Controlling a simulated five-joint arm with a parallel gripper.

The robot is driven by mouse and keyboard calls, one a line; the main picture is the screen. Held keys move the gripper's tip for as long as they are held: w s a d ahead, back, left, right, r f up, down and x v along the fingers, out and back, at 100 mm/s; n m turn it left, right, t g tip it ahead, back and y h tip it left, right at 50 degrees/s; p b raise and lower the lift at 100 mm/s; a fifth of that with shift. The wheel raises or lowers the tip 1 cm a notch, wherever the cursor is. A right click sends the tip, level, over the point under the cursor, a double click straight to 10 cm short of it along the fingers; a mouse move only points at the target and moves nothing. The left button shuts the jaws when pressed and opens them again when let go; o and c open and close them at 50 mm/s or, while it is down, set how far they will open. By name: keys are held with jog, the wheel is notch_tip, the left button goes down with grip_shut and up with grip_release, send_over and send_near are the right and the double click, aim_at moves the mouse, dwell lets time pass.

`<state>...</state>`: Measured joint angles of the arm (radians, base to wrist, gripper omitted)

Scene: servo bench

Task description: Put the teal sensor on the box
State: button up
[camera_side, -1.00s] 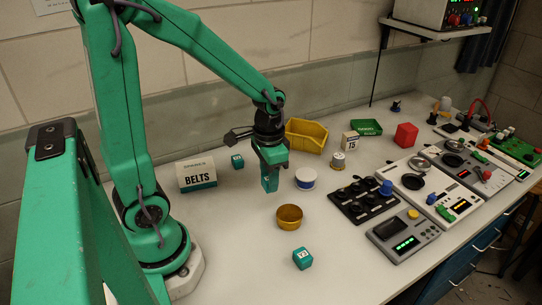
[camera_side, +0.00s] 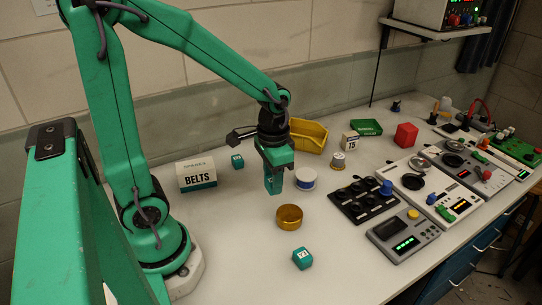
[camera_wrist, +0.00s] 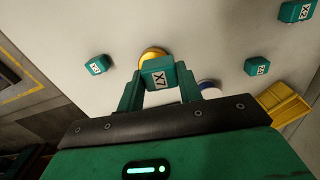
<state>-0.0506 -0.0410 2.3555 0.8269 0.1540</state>
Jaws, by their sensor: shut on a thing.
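My gripper (camera_side: 274,190) is shut on a teal cube marked X7 (camera_wrist: 159,74). In the side view it holds the cube above the bench, behind the gold bowl and left of the white round container. A white box with a teal lower band, lettered BELTS (camera_side: 197,175), stands on the bench to the left of my gripper. Other teal cubes lie on the bench: one (camera_side: 237,161) beside the box, and one (camera_side: 303,258) near the front.
A gold bowl (camera_side: 289,217) and a white round container (camera_side: 306,178) stand close to my gripper. A yellow bin (camera_side: 309,137) is behind. A black panel (camera_side: 357,201) and other devices fill the right side. The bench in front of the BELTS box is clear.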

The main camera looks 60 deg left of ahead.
jog(key=shift+a, duration=0.1)
jog(key=shift+s+a+r+n, duration=0.1)
jog(key=shift+a+r+n, duration=0.1)
jog(key=shift+a+n, duration=0.25)
jog(key=shift+s+a+r+n, duration=0.1)
jog(key=shift+a+r+n, duration=0.1)
jog(key=shift+a+n, duration=0.25)
jog(key=s+a+r+n, duration=0.3)
jog(key=a+n, duration=0.3)
jog(key=n, duration=0.3)
jog(key=s+a+r+n, duration=0.4)
jog(key=a+n, duration=0.1)
jog(key=n, duration=0.3)
send_over(195, 165)
notch_tip(195, 165, down, 8)
jog(key=shift+r, duration=0.25)
jog(key=shift+f, duration=2)
jog(key=shift+f, duration=0.15)
jog(key=o, duration=1)
jog(key=shift+c, duration=0.2)
